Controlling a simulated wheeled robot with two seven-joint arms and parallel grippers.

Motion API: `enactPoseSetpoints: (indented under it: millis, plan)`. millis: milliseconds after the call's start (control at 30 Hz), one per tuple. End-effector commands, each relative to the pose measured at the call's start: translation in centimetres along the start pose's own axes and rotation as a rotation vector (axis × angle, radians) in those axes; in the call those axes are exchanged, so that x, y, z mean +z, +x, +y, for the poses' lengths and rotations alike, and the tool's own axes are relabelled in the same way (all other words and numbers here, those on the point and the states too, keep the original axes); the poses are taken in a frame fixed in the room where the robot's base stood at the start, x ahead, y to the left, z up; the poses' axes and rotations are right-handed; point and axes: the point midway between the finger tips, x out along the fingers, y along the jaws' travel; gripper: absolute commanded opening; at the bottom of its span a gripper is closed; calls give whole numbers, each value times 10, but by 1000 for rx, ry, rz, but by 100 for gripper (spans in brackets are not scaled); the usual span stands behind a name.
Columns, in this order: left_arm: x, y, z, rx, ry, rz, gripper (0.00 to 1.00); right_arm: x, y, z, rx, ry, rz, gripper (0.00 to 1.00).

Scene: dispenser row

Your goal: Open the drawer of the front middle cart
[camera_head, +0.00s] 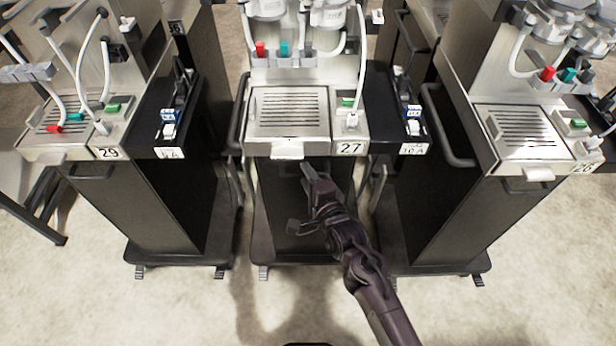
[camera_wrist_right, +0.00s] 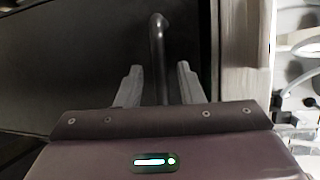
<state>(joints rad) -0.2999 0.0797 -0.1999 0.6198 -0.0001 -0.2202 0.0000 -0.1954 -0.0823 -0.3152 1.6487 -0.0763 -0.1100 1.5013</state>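The front middle cart (camera_head: 285,203), labelled 27, has a dark front under a steel drip tray (camera_head: 290,111). I see no gap at its drawer front, though my arm hides part of it. My right gripper (camera_head: 308,182) is at the upper front of this cart, just below the tray. In the right wrist view the dark bar handle (camera_wrist_right: 159,50) runs between the two grey fingers (camera_wrist_right: 158,85). The fingers are open, with a visible gap on each side of the bar. My left gripper is not in view.
Cart 29 (camera_head: 140,205) stands on the left and another cart (camera_head: 460,215) on the right, each with a dark front handle. A side handle (camera_head: 447,125) juts from the right cart. The pale floor (camera_head: 180,310) in front is clear.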

Motion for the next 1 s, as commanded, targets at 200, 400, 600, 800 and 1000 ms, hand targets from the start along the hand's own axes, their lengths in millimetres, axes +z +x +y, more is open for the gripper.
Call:
enactPoseSetpoints:
  millis: [200, 400, 600, 800, 1000]
  plan:
    - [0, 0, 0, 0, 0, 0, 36, 0, 0, 0, 0, 0, 0, 26]
    - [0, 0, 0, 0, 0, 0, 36, 0, 0, 0, 0, 0, 0, 0]
    - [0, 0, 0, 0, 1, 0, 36, 0, 0, 0, 0, -1, 0, 0]
    - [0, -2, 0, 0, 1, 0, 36, 1, -3, 1, 2, 0, 0, 0]
    - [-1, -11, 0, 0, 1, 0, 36, 7, -17, 3, 5, 2, -1, 0]
